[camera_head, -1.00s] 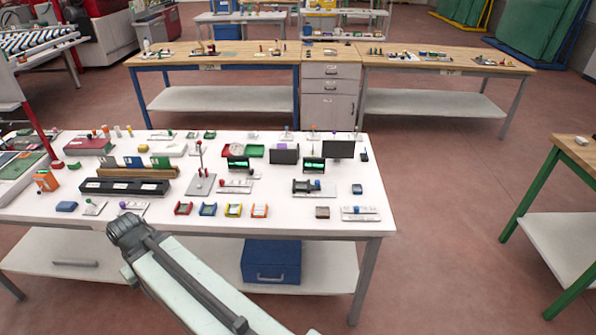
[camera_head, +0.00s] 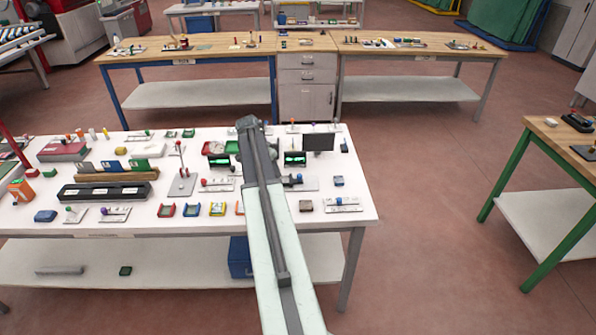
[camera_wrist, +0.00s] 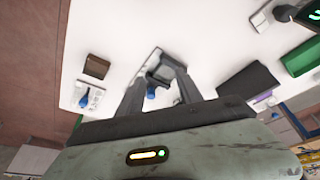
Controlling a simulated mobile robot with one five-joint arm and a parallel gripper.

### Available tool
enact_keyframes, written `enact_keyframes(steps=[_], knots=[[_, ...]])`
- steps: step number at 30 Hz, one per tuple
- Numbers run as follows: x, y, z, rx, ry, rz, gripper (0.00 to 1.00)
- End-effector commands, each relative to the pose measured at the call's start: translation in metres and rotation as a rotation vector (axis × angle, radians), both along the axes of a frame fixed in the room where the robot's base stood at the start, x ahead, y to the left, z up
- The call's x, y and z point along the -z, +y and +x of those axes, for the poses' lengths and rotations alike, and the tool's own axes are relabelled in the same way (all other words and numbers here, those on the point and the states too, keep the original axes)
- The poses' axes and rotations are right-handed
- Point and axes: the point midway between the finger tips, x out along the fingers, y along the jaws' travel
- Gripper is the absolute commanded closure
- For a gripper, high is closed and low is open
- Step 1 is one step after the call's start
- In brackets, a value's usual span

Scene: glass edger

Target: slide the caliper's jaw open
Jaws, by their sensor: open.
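My gripper (camera_wrist: 160,78) is open and empty in the wrist view, its two dark fingers apart above the white table. Between and beyond the fingertips is a grey block-shaped device with a blue knob (camera_wrist: 151,93) on a pale plate. In the head view this device (camera_head: 298,181) is partly hidden behind my arm. Nearby, a flat light scale-like plate with a blue knob (camera_head: 342,205) lies near the table's right front; it also shows in the wrist view (camera_wrist: 90,98). I cannot tell for certain which of the two is the caliper. My fingers hide part of the device.
A brown block (camera_wrist: 97,66) lies beside the scale-like plate.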

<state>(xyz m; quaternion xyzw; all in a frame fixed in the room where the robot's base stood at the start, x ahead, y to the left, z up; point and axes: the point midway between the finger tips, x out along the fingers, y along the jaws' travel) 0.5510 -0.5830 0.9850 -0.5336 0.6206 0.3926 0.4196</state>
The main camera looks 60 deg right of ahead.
Motion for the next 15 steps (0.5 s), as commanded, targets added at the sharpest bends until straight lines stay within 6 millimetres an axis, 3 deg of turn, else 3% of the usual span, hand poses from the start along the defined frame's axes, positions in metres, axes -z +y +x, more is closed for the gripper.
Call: enact_keyframes(steps=[1, 4, 11, 15], knots=[[-0.004, -0.034, -0.016, 0.080, -0.009, -0.018, 0.57], [-0.006, -0.066, -0.039, 0.176, -0.025, -0.045, 0.57], [-0.004, -0.075, -0.047, 0.205, -0.029, -0.055, 0.57], [0.010, -0.078, -0.048, 0.204, -0.028, -0.054, 0.57]])
